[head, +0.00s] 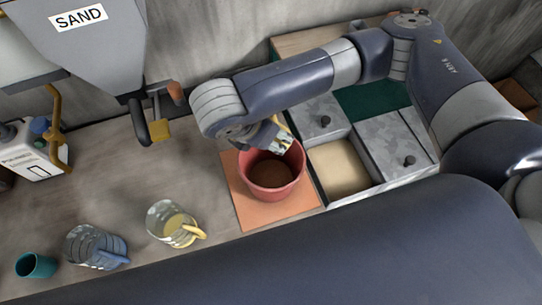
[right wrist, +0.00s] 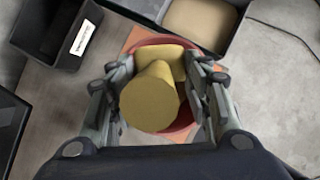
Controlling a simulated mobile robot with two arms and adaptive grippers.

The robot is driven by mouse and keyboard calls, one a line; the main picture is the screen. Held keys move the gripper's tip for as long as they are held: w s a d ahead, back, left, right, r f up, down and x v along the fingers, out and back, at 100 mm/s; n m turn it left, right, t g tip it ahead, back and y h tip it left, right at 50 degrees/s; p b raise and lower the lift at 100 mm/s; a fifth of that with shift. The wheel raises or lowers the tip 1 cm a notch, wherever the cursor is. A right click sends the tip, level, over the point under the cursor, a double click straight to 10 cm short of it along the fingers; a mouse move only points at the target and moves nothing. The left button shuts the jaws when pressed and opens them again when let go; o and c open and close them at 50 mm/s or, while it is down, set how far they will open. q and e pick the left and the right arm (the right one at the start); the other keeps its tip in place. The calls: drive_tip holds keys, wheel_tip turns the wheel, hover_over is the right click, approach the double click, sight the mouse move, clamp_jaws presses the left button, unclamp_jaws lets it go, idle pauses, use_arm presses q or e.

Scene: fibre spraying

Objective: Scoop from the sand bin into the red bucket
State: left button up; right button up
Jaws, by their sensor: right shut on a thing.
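The red bucket (head: 272,172) stands on an orange mat, with dark brown contents showing inside. My right gripper (head: 276,138) is over the bucket's back rim. In the right wrist view my right gripper (right wrist: 160,95) is shut on a yellow scoop (right wrist: 150,100), whose round handle end faces the camera. The scoop's far part is over the bucket (right wrist: 178,131), which shows around it. Whether the scoop holds sand is hidden. The sand bin (head: 340,166) is the open compartment right of the bucket, with pale sand inside. My left gripper is not in view.
Lidded grey bins (head: 395,146) adjoin the sand bin. A clear jug with a yellow handle (head: 172,224), a blue-handled jug (head: 92,247) and a teal cup (head: 36,265) stand on the left. A grey hopper labelled SAND (head: 85,45) hangs at upper left. The counter between is clear.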

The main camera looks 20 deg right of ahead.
sight(282, 126)
drive_tip(key=shift+w+d+g+y, duration=0.4)
drive_tip(key=shift+d+g+y, duration=0.1)
drive_tip(key=shift+d+y, duration=0.25)
drive_tip(key=shift+w+d+g+y, duration=0.4)
drive_tip(key=shift+d+g+y, duration=0.2)
drive_tip(key=shift+y, duration=0.25)
drive_tip(key=w+d+f+g+y+b, duration=0.4)
drive_tip(key=d+y+b, duration=0.2)
drive_tip(key=w+d+f+g+y+b, duration=0.4)
drive_tip(key=d+y+b, duration=0.2)
drive_tip(key=y+b, duration=0.1)
drive_tip(key=shift+d, duration=0.2)
idle(0.3)
